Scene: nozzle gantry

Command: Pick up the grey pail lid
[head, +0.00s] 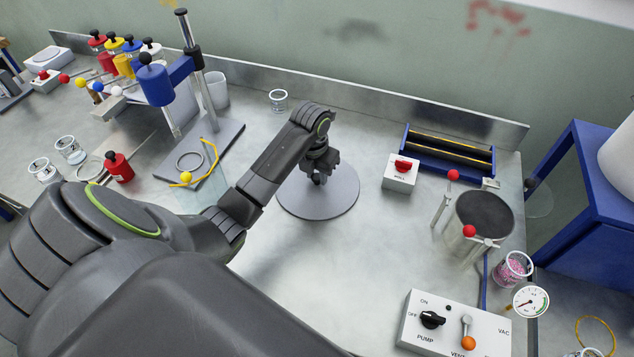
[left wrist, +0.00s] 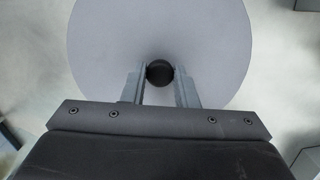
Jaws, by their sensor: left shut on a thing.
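The grey pail lid (head: 337,204) is a flat round disc near the middle of the metal bench in the head view. My left gripper (head: 317,178) is over its middle, pointing down. In the left wrist view the lid (left wrist: 110,40) fills the upper middle, and its round black knob (left wrist: 159,72) sits between the two fingers of my left gripper (left wrist: 160,80). The fingers are shut on the knob. I cannot tell whether the lid rests on the bench or is just above it. My right gripper is not in view.
A grey open pail (head: 466,235) with red-knobbed clamps stands at the right. A white box with a red knob (head: 401,173) and a blue rack (head: 447,157) stand behind. A pump panel (head: 455,326) is at the front right. A blue-headed stand (head: 210,130) is at the left.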

